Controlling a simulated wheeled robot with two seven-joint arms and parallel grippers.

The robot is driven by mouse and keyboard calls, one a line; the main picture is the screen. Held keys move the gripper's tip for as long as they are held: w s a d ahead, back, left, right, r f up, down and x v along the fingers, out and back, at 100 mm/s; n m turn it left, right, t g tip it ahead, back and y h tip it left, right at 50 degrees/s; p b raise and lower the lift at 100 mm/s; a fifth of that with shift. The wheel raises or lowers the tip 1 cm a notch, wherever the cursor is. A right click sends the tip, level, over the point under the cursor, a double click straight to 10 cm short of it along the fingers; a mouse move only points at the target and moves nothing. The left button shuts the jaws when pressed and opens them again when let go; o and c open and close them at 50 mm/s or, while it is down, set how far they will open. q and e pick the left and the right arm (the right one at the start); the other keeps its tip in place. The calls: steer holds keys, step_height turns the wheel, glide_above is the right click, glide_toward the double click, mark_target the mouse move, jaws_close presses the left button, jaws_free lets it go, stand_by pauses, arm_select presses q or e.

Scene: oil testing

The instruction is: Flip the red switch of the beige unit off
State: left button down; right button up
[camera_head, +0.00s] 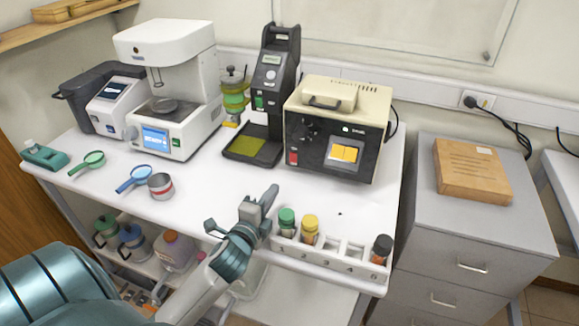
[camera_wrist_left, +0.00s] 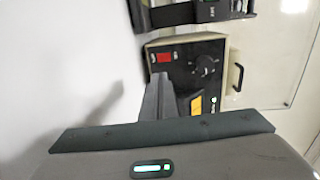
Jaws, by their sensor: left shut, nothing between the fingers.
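The beige unit (camera_head: 370,103) stands at the back right of the white bench, with a black front panel and a yellow-marked window. Its red switch (camera_head: 293,157) is low on the left of that panel. In the left wrist view the red switch (camera_wrist_left: 163,58) shows on the unit's panel (camera_wrist_left: 187,62), beside a round dark knob. My left gripper (camera_head: 271,193) is shut and empty above the bench's front part, apart from the unit. In the left wrist view the fingertips (camera_wrist_left: 160,78) line up just below the switch in the picture. The right gripper is out of view.
A rack (camera_head: 333,257) with green, yellow and dark-capped bottles lies along the bench's front edge, right of my left gripper. A black instrument (camera_head: 271,80) stands left of the unit. A metal tin (camera_head: 160,187) stands farther left. The bench between gripper and unit is clear.

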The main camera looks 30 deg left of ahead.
mark_target(293, 161)
arm_select(q)
steer(key=shift+p+x, duration=0.3)
steer(key=shift+x, duration=0.45)
steer(key=p+x, duration=0.4)
steer(key=x, duration=0.8)
steer(key=shift+w, duration=0.2)
steer(key=shift+f, duration=0.1)
steer(key=shift+w+f+b, duration=0.15)
steer(key=shift+f+b, duration=0.1)
steer(key=shift+b, duration=0.5)
steer(key=b, duration=0.2)
steer(key=shift+w+a+t+b, duration=0.1)
steer(key=shift+t+b, duration=0.25)
steer(key=shift+t, duration=0.05)
steer(key=shift+r, duration=0.1)
